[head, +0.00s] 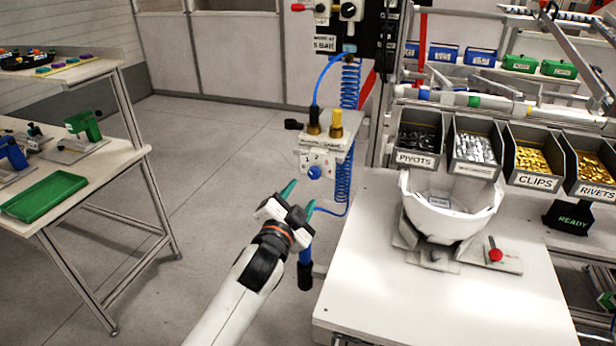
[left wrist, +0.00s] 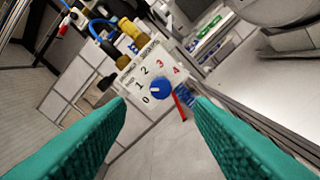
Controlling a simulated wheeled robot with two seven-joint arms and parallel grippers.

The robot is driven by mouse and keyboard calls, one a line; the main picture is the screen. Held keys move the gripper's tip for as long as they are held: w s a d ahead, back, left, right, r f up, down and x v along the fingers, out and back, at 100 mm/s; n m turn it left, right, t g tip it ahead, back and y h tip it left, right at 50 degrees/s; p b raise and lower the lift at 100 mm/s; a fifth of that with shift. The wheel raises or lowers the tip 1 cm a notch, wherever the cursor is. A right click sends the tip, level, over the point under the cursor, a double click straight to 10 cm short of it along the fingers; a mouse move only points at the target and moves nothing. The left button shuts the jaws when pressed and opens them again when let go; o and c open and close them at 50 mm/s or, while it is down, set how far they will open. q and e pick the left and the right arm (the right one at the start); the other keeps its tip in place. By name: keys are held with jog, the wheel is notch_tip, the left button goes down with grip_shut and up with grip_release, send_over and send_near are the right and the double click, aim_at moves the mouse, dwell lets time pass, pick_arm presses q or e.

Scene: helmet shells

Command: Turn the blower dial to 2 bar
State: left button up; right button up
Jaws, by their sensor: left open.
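The blower dial (head: 314,172) is a blue round knob on a white panel (head: 318,158) that hangs beside the workbench. In the left wrist view the dial (left wrist: 161,89) sits below a ring of numbers from 0 to 4, with 3 and 4 in red. A pale mark on the knob lies on its left side, toward the low numbers; I cannot tell its exact setting. My left gripper (head: 300,191) is open and empty, with teal fingers, just below and left of the dial. In the wrist view its fingers (left wrist: 160,115) stand apart on both sides, not touching the dial. My right gripper is not in view.
Brass and black fittings (head: 335,123) stand on top of the panel, and a coiled blue hose (head: 343,178) hangs behind it. The white workbench (head: 430,300) with a helmet shell (head: 450,212) is to the right. Clear floor lies left of the panel.

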aim_at(313, 176)
pick_arm(q)
jog(key=x, duration=0.7)
jog(key=shift+w+d+f+p, duration=0.1)
jog(key=shift+w+d+p, duration=0.05)
jog(key=shift+w+p, duration=0.2)
jog(key=c, duration=1)
jog(key=shift+m, duration=0.4)
jog(key=m+p, duration=0.1)
jog(key=m, duration=0.2)
jog(key=shift+m+p, duration=0.8)
jog(key=shift+m, duration=1.7)
